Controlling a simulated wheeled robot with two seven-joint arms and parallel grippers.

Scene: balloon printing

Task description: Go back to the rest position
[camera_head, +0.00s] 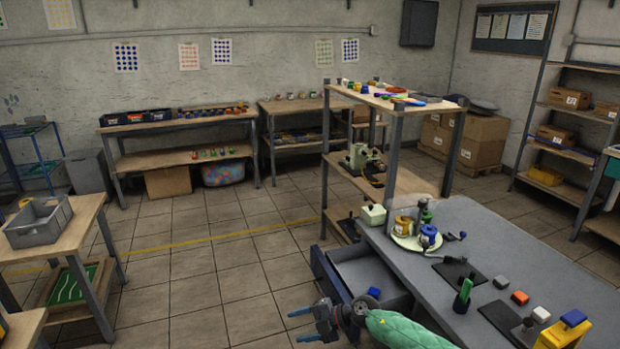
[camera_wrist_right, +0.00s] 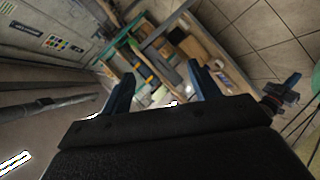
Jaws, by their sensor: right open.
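My right gripper (camera_head: 305,325) is at the bottom middle of the head view, with its arm in a green sleeve coming from the lower right. Its two blue fingers are apart with nothing between them. They also show open and empty in the right wrist view (camera_wrist_right: 163,88). The gripper is in front of an open drawer (camera_head: 372,270) of the grey worktable (camera_head: 480,232), clear of the tabletop. A small blue block (camera_head: 374,292) lies by the drawer's near edge. My left gripper is not seen in the head view.
The worktable holds a round tray (camera_head: 404,241) with small jars, dark pads and several coloured blocks. A wooden table with a grey bin (camera_head: 38,222) stands at the left. Tiled floor (camera_head: 215,270) between them is free. A small dark-and-blue thing (camera_wrist_right: 282,93) in the wrist view is unclear.

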